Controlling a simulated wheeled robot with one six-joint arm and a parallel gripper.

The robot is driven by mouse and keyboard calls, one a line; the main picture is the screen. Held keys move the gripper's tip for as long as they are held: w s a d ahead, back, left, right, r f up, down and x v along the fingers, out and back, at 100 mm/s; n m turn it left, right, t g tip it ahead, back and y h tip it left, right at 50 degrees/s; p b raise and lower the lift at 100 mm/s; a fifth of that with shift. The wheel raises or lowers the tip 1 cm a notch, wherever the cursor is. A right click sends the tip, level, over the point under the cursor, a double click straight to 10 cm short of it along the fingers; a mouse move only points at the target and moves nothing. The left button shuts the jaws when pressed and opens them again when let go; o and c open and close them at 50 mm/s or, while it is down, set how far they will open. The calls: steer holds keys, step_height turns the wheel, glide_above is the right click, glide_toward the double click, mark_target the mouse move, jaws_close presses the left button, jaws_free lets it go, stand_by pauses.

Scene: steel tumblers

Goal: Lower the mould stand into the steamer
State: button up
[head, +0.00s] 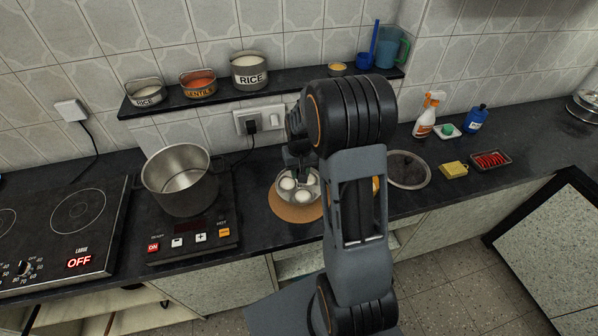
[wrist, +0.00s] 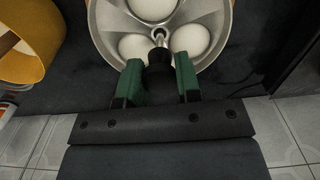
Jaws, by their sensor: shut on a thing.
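The mould stand (head: 290,197) is a round steel plate with white rounds in its cups. It is over a brown round mat (head: 296,212) right of the cooker; I cannot tell whether it touches the mat. My gripper (head: 298,172) is above it. In the wrist view, the green fingers of my gripper (wrist: 158,82) are shut on the black knob (wrist: 158,77) of the stand's central post. The steamer (head: 178,182) is an open steel pot on the black cooker at left, and its visible inside looks empty. My arm hides part of the counter right of the stand.
A shelf (head: 215,97) with labelled tins runs along the wall behind. A yellow-orange object (wrist: 30,40) stands close to the stand. The hob (head: 75,235) is far left.

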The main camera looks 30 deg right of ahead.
step_height(320, 180, up, 20)
steer(key=p, duration=0.9)
stand_by(0.8)
steer(key=shift+w+a+r, duration=0.1)
steer(key=w+a, duration=0.4)
steer(key=a, duration=0.7)
steer(key=w+a, duration=0.4)
steer(key=a, duration=0.7)
steer(key=w+a, duration=0.5)
steer(key=a, duration=0.7)
stand_by(2.0)
